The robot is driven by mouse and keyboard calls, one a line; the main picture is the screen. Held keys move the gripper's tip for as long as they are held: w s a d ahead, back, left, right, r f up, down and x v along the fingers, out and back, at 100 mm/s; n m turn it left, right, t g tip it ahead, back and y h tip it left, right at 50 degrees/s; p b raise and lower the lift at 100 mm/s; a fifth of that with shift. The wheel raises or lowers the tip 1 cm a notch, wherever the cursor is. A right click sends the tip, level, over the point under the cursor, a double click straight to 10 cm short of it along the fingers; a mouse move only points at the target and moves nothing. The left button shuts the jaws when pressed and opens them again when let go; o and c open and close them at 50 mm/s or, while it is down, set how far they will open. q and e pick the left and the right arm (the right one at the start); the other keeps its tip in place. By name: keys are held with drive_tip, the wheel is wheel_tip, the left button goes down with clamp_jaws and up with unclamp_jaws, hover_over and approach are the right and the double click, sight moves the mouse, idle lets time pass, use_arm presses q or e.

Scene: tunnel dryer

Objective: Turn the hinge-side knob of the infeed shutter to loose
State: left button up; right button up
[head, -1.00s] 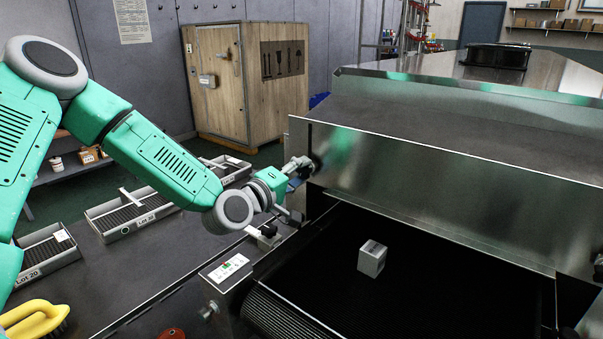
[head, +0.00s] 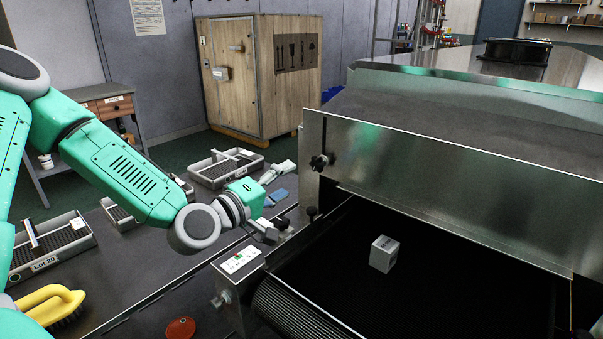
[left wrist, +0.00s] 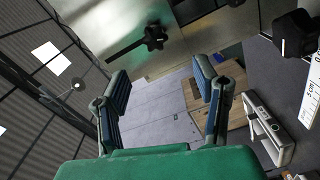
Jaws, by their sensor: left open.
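The infeed shutter (head: 430,185) is a broad bare-metal panel across the dryer's mouth. A black lobed knob (head: 319,163) sits at its left end; it also shows in the left wrist view (left wrist: 152,37), with a dark slot or bar running beside it. I cannot tell from its look whether it is tight or loose. My left gripper (head: 280,200) is left of and below the knob, clear of it. In the left wrist view its fingers (left wrist: 162,88) are wide apart with nothing between them, and the knob lies beyond them. My right gripper is out of view.
A control panel (head: 240,260) and a small black knob (head: 311,213) are at the belt's left side.

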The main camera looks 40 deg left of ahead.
sight(315, 165)
use_arm(q)
drive_tip(key=s, duration=0.2)
drive_tip(key=shift+s+a, duration=0.2)
drive_tip(key=shift+s, duration=0.2)
drive_tip(key=shift+d, duration=0.1)
drive_tip(key=shift+f, duration=0.1)
drive_tip(key=w+m, duration=0.4)
drive_tip(key=m, duration=0.2)
drive_tip(key=w+d+m, duration=0.1)
drive_tip(key=w+m, duration=0.3)
drive_tip(key=m, duration=0.3)
drive_tip(key=w+m, duration=0.4)
drive_tip(key=m, duration=0.2)
drive_tip(key=shift+d+r, duration=0.4)
